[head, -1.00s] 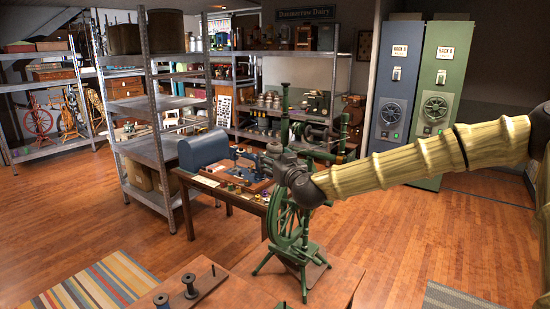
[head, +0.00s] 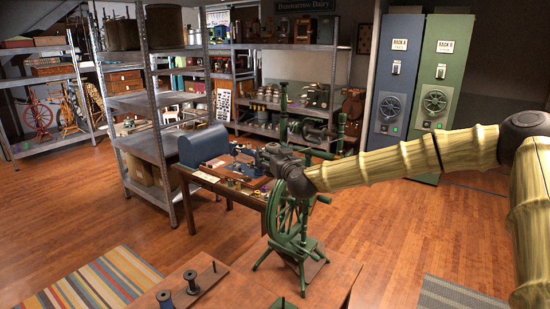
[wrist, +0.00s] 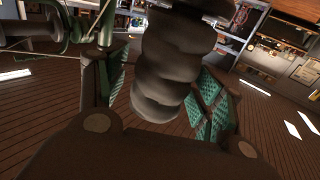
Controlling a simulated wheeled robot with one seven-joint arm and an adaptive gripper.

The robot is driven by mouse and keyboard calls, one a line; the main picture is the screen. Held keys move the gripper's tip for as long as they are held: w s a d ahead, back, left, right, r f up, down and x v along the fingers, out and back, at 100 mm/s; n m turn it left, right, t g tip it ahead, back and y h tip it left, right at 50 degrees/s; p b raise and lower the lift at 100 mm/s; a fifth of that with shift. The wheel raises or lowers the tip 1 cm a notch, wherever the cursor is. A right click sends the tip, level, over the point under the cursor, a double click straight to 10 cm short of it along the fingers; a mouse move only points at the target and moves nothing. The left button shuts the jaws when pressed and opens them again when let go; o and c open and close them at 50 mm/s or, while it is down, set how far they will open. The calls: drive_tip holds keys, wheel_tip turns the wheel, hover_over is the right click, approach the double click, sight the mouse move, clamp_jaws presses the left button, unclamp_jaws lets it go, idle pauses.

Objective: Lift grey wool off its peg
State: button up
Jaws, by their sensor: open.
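My gripper (head: 264,156) is out in front, beside the top of the green spinning wheel (head: 291,222) and over the far table. In the wrist view its green-padded fingers (wrist: 165,98) are apart, one on each side of a dark grey, ridged, rounded bundle, which looks like the grey wool (wrist: 172,68). The wool reaches down between the fingers; I cannot tell whether either pad touches it. Its peg is not clearly visible. In the head view I cannot make out the wool near my gripper.
The table (head: 228,187) behind holds a sewing machine and small spools. A blue-grey domed cover (head: 203,147) stands left of my gripper. Bobbins (head: 192,283) stand on the near bench (head: 225,289). Metal shelving (head: 160,150) is at left.

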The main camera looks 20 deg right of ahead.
drive_tip(key=shift+w+a, duration=0.1)
drive_tip(key=shift+s+r, duration=0.1)
drive_tip(key=shift+s, duration=0.1)
drive_tip(key=shift+c, duration=0.9)
drive_tip(key=shift+d, duration=0.2)
drive_tip(key=c, duration=0.3)
drive_tip(key=shift+w+a, duration=0.1)
drive_tip(key=shift+a, duration=0.05)
drive_tip(key=c, duration=0.5)
drive_tip(key=shift+r+b, duration=1.9)
drive_tip(key=shift+r, duration=3.05)
